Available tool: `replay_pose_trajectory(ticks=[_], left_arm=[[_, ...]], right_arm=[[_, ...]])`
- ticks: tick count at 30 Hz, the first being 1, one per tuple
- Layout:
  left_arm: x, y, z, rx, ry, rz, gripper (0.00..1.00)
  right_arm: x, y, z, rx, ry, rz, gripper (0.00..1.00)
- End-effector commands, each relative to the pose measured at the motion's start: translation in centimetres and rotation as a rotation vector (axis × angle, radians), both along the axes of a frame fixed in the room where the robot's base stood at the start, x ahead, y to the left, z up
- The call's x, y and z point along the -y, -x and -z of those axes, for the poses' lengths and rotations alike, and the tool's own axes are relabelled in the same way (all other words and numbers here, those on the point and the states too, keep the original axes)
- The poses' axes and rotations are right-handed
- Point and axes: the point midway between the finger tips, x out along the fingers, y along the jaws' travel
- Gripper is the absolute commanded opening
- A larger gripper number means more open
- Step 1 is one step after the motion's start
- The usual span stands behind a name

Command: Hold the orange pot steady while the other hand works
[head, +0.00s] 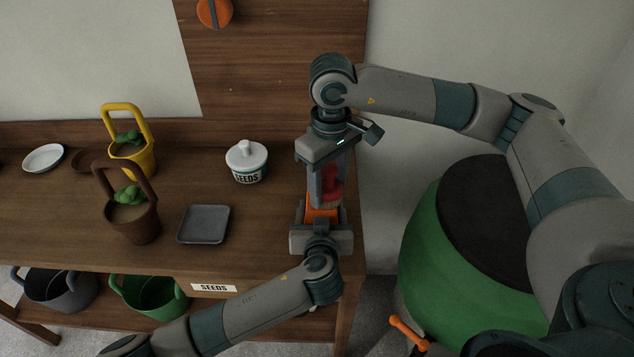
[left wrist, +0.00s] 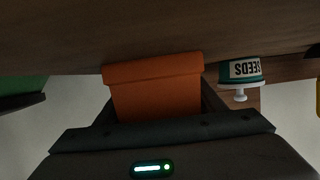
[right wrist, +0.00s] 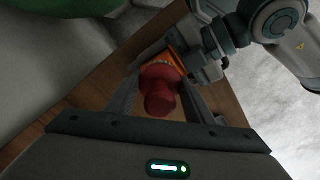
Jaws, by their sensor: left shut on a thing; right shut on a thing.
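The orange pot (head: 321,214) is above the right end of the wooden bench. My left gripper (head: 321,211) is shut on it from the front. In the left wrist view the pot (left wrist: 155,92) sits between the fingers, its wider band toward the bench top. My right gripper (head: 329,192) reaches down from behind and is shut on a red knob-shaped tool (head: 333,181). In the right wrist view the red tool (right wrist: 159,88) is between the fingers, with a tan, bristle-like edge against or just over the orange pot (right wrist: 174,57). The exact contact is hidden.
A white SEEDS jar (head: 246,162) and a grey square tray (head: 204,224) are left of the grippers. A brown basket (head: 135,222) and a yellow basket (head: 142,160) hold plants farther left.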

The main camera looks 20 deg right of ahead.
Motion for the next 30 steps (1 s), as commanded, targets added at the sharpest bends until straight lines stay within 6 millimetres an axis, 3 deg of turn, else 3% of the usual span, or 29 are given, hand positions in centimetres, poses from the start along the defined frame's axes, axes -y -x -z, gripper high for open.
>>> replay_pose_trajectory(ticks=[2, 15, 20, 30], left_arm=[[0.0, 0.0, 0.0, 0.001, 0.000, 0.000, 0.09], [0.0, 0.0, -0.1, 0.001, 0.001, 0.001, 0.09], [0.0, 0.0, -0.1, 0.001, 0.001, 0.001, 0.09], [0.0, 0.0, -0.1, 0.001, 0.000, 0.000, 0.09]], right_arm=[[0.8, 0.4, 0.1, -0.002, 0.002, 0.001, 0.23], [-3.1, -1.5, 0.0, 0.000, -0.001, -0.001, 0.23], [-3.0, -1.5, -2.4, 0.003, 0.000, -0.001, 0.23], [-3.0, -1.5, -5.3, 0.002, 0.000, -0.001, 0.23]])
